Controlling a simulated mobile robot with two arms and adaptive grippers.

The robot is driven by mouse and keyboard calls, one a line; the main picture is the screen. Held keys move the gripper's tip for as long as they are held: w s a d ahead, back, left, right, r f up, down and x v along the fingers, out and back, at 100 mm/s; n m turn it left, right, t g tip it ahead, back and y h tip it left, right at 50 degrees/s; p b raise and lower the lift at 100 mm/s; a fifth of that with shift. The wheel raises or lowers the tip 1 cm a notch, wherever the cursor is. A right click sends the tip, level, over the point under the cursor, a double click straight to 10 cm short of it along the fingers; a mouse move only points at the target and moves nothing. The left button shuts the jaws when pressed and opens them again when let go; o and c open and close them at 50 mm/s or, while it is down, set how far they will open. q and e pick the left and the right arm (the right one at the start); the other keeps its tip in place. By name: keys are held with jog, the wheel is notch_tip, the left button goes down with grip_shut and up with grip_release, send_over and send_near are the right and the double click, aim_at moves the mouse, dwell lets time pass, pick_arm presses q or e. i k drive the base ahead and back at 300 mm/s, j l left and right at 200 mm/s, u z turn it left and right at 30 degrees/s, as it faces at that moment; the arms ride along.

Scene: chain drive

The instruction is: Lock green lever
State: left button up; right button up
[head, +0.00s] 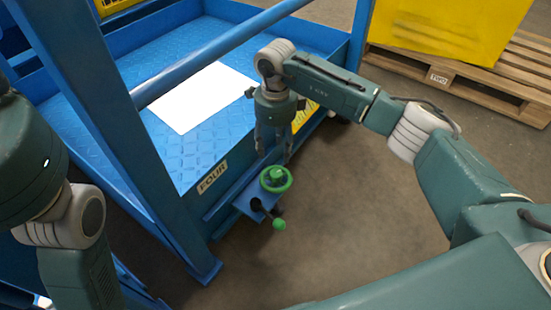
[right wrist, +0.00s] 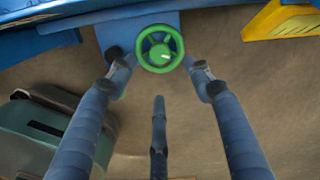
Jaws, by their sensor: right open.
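A green handwheel (head: 276,179) with spokes sits on a blue bracket (head: 245,197) at the front side of the blue platform. A lever with a green knob (head: 279,224) sticks out below the wheel, on a dark arm. My right gripper (head: 274,154) is open and empty, with its fingers pointing down just above the wheel. In the right wrist view the green handwheel (right wrist: 159,48) shows beyond and between the spread fingertips (right wrist: 160,72), and I cannot tell whether they touch it. The green lever knob is not clear there. My left gripper is out of view.
A blue frame post (head: 125,130) and a rail (head: 215,55) stand left of my right gripper. A white sheet (head: 201,97) lies on the platform (head: 145,65). A wooden pallet (head: 470,75) with a yellow box (head: 450,25) is at the back right. Floor right of the wheel is clear.

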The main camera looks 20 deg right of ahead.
aim_at(256, 203)
jog(key=k, duration=1)
